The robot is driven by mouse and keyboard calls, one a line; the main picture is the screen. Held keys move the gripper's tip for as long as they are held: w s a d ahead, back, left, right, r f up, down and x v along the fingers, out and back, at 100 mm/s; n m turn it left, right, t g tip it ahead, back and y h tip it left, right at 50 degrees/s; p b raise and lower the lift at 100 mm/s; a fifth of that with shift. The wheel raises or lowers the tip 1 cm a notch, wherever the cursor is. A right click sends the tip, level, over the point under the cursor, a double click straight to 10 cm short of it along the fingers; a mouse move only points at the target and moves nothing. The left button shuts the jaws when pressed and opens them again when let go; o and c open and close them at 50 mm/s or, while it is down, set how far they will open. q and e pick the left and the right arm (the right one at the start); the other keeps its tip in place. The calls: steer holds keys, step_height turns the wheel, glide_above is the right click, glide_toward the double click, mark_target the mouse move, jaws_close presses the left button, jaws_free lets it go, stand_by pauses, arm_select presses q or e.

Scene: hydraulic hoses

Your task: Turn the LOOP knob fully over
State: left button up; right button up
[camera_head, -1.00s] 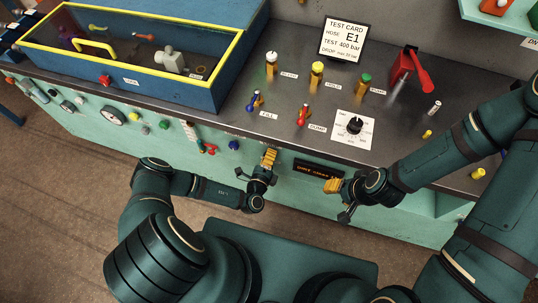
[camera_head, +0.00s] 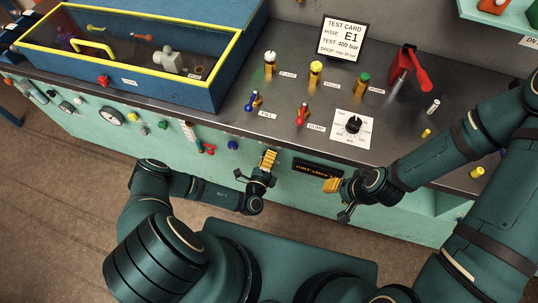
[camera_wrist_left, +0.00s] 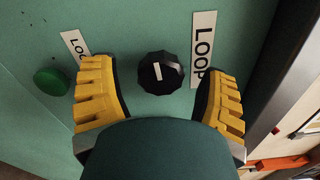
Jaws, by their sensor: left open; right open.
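The LOOP knob (camera_wrist_left: 160,73) is a black faceted knob with a white pointer line, on the green front panel in the left wrist view. The white LOOP label (camera_wrist_left: 203,48) is to its right. My left gripper (camera_head: 268,160) is open, with its yellow fingers to either side of the knob in the left wrist view. Both fingers look apart from the knob; the depth between them is hard to tell. In the head view the knob is not visible. My right gripper (camera_head: 333,186) is open and empty in front of the bench.
A green button (camera_wrist_left: 52,81) and a partly hidden label are left of the knob. A dark display (camera_head: 318,169) is on the front panel between the grippers. A black dial (camera_head: 353,124), several valves and a red lever (camera_head: 418,72) stand on the bench top.

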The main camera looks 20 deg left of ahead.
arm_select(q)
steer(key=s, duration=1.1)
steer(key=shift+s+a, duration=0.15)
steer(key=shift+a, duration=0.05)
